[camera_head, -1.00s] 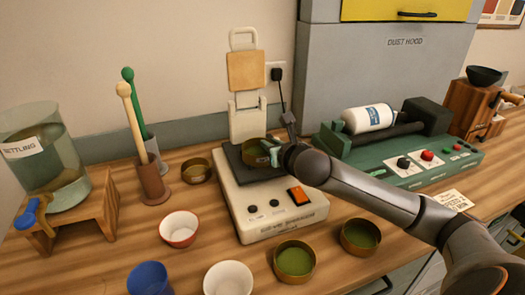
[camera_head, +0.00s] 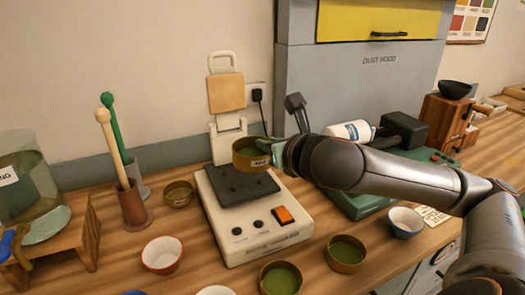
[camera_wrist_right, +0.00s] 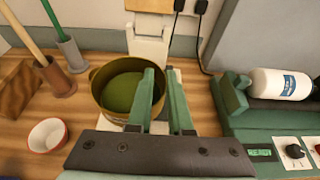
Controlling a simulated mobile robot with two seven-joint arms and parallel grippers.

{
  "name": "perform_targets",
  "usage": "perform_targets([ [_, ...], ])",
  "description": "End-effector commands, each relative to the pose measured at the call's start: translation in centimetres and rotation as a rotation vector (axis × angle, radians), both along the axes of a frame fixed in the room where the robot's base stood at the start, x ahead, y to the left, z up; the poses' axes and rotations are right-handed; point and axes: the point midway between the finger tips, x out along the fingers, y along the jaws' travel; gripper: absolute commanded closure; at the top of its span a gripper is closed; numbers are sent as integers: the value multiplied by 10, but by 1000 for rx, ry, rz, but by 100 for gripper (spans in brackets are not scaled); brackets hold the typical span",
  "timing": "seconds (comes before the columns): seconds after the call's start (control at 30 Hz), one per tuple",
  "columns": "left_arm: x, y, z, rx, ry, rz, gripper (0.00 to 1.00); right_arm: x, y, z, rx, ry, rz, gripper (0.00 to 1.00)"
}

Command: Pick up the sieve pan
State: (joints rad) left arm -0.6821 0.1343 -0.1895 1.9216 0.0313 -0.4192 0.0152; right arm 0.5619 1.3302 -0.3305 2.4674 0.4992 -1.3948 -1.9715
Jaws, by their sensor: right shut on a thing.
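The sieve pan (camera_head: 247,158) is a round brass-coloured pan with green inside and a small label on its side. It appears raised above the dark plate of the white shaker machine (camera_head: 262,243), near that plate's back edge. My right gripper (camera_head: 279,152) is shut on the pan's right side wall. In the right wrist view the pan (camera_wrist_right: 112,100) shows from above, with one finger of the gripper (camera_wrist_right: 163,90) inside the rim and the other outside. My left gripper is not in view.
Several brass pans stand around the machine, one with green contents (camera_head: 346,253) at the front right. A red-rimmed white bowl (camera_head: 162,254) is at left. A brown holder (camera_head: 134,209) with a pestle stands behind it. The grey dust hood (camera_head: 365,80) rises behind.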

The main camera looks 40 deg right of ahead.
Motion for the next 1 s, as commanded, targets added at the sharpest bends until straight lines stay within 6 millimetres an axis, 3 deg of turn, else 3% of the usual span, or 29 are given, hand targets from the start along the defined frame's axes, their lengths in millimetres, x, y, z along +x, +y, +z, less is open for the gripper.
perform_targets([
  [0.03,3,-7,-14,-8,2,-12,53,-2,1,-5,2,-12,0,100],
  [0.1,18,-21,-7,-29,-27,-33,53,-7,2,-3,1,-12,1,100],
  [0.23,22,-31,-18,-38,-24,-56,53,-18,6,-1,-5,-9,10,100],
  [0.5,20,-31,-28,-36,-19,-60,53,-32,10,12,-2,-6,7,100],
  [0.67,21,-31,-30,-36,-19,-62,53,-33,15,9,-3,2,14,100],
  [0.83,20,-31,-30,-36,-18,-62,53,-11,43,-26,1,17,60,100],
  [1.0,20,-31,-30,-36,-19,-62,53,9,91,-75,0,18,140,100],
])
